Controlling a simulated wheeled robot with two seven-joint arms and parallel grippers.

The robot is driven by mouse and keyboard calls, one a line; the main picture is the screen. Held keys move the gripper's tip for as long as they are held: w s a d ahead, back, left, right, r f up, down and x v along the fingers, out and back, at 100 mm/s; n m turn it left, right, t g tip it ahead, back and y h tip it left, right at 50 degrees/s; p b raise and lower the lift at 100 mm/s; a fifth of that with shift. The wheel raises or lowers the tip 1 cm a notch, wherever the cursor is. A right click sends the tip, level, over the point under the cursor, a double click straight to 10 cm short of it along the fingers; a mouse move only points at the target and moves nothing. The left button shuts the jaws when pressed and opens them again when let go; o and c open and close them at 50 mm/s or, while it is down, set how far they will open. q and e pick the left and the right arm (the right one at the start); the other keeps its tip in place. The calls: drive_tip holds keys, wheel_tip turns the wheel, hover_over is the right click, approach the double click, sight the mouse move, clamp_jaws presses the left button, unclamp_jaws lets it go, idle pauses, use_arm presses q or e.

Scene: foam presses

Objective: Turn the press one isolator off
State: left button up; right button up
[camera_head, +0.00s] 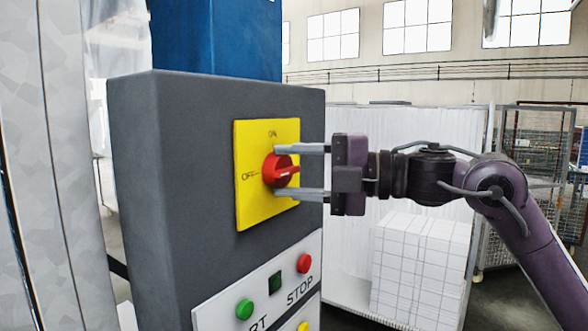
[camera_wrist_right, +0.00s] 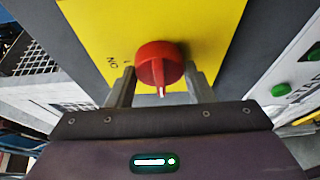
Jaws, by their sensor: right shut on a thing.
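The isolator is a red rotary knob (camera_head: 275,171) on a yellow plate (camera_head: 257,215) on a dark grey press box. "ON" is printed above the knob and "OFF" to its left. My right gripper (camera_head: 279,172) comes from the right, one finger above the knob and one below, shut on it. In the right wrist view the knob (camera_wrist_right: 158,62) sits between the fingers (camera_wrist_right: 160,88), its white mark toward the gripper body. The knob's ridge looks roughly level in the head view. I cannot tell for sure which label it points to. My left gripper is not in view.
White stacked blocks (camera_head: 420,265) and wire cages (camera_head: 535,130) stand behind, to the right.

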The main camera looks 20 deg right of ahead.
drive_tip(key=o, duration=1)
drive_tip(key=shift+s+d+f, duration=0.1)
drive_tip(key=shift+d, duration=0.1)
drive_tip(key=b+v, duration=0.3)
drive_tip(key=v, duration=0.4)
drive_tip(key=shift+d+b, duration=0.15)
drive_tip(key=shift+b, duration=0.25)
drive_tip(key=shift+s, duration=0.1)
